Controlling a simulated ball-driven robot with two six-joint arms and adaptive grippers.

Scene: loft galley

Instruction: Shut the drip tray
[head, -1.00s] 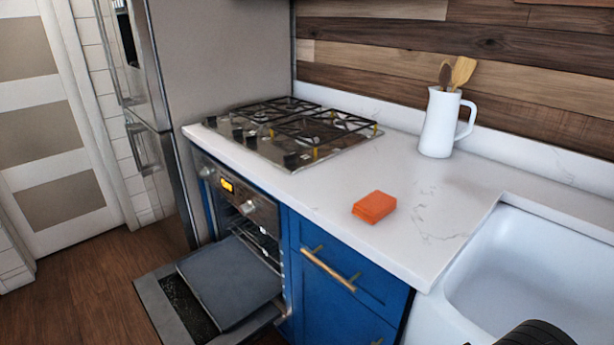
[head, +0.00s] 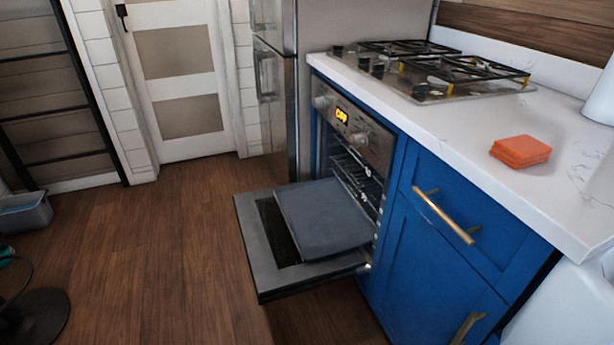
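The drip tray (head: 322,217) is a flat dark grey slab sticking out of the oven (head: 357,137), low in the blue cabinet row. It lies just above the oven door (head: 275,277), which is folded down open, and its inner edge meets the oven opening. Racks (head: 352,176) show inside the oven. Neither of my grippers is in view.
Gold handles (head: 443,217) stick out from the blue cabinet. A grey bin (head: 25,213) and a dark round base (head: 35,315) stand at left. The wooden floor before the oven is clear.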

